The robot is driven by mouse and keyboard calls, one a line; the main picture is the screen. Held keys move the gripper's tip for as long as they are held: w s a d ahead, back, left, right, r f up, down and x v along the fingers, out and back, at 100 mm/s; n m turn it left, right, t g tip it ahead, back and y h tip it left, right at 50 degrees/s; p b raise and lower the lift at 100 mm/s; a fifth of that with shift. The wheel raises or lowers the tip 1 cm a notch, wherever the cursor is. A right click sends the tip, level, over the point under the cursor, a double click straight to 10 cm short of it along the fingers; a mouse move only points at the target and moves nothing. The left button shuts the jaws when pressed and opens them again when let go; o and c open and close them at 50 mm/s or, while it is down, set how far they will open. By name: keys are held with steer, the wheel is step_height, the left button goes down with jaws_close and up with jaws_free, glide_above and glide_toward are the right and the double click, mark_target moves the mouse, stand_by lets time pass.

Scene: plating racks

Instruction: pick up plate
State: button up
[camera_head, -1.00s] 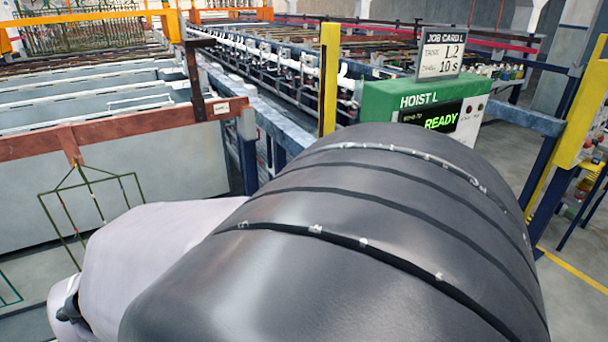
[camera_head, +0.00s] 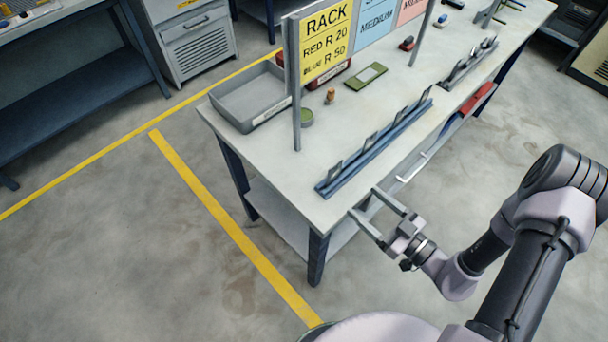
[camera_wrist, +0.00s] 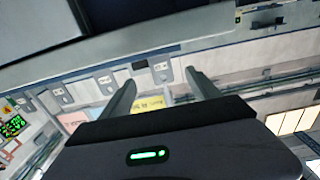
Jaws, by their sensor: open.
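Several small grey plates (camera_head: 371,141) stand tilted in a row in a long blue rack (camera_head: 345,172) along the near edge of the workbench (camera_head: 270,165). More grey plates stand in a dark rack (camera_head: 458,77) farther back. I cannot tell which plate is meant. My gripper (camera_head: 366,202) is open and empty, just off the bench's near edge, beside the near end of the blue rack. Its fingers point toward the bench and touch no plate. The wrist view shows the two spread fingers (camera_wrist: 160,76) with nothing between them.
A yellow RACK sign (camera_head: 325,40) stands on posts. A lower shelf (camera_head: 275,220) is under the bench. The floor to the left is clear.

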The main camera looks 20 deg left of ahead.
steer(key=b+x, duration=0.2)
steer(key=x, duration=0.5)
steer(key=b+x, duration=0.1)
steer(key=x, duration=0.7)
steer(key=shift+a+r+b, duration=0.1)
steer(key=shift+r+b, duration=0.15)
steer(key=shift+b, duration=0.15)
jaws_close()
steer(key=shift+r+p, duration=1.25)
steer(key=shift+r, duration=0.6)
steer(key=d+r+p, duration=0.1)
steer(key=d+p, duration=0.2)
steer(key=d, duration=1.3)
steer(key=shift+w, duration=0.4)
steer(key=shift+d+r, duration=0.1)
steer(key=shift+r, duration=0.05)
steer(key=c, duration=0.9)
jaws_free()
jaws_close()
